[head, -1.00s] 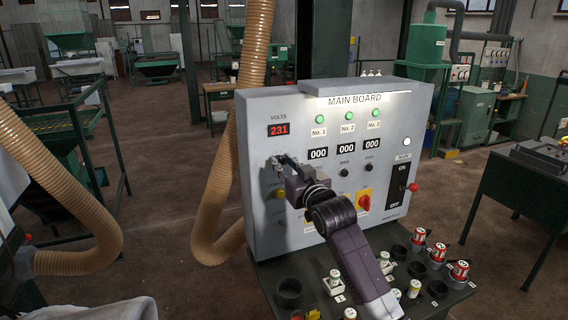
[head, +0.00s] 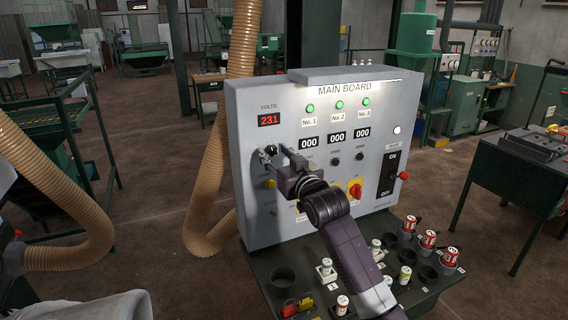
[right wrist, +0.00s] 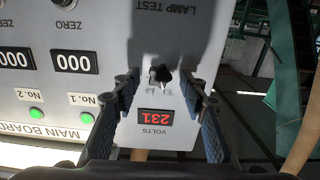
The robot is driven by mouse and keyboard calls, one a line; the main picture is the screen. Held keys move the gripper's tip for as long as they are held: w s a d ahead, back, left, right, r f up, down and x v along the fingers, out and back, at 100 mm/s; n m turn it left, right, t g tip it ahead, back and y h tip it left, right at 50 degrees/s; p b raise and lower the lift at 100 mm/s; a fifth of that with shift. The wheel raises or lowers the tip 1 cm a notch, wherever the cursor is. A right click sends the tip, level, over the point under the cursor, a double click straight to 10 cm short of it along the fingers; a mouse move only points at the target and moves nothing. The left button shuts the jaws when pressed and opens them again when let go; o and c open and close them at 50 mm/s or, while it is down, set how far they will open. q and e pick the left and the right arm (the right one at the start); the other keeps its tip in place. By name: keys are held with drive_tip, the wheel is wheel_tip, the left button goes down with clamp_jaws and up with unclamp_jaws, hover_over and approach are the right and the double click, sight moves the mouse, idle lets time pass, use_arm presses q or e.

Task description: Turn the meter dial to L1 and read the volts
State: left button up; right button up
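The volts display (head: 269,120) on the main board (head: 250,220) reads 231 in red. It also shows upside down in the right wrist view (right wrist: 154,116). The black meter dial (right wrist: 160,75) is just past the display in the wrist view, in shadow. Its position letters are too small to read. My right gripper (head: 268,153) is in front of the dial and covers most of it in the head view. In the wrist view the right gripper (right wrist: 162,84) is open, with the dial between its spread fingertips and a gap on both sides. My left gripper is not in view.
The board has green lamps (head: 339,104), counters (head: 336,137), a red-and-yellow switch (head: 355,190) and an ON/OFF main switch (head: 388,178). A shelf (head: 262,262) below holds cups and several small cylinders. A tan hose (head: 215,180) hangs left of the board.

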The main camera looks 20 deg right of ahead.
drive_tip(key=s, duration=1.1)
drive_tip(key=shift+s+d, duration=0.15)
drive_tip(key=shift+d, duration=0.15)
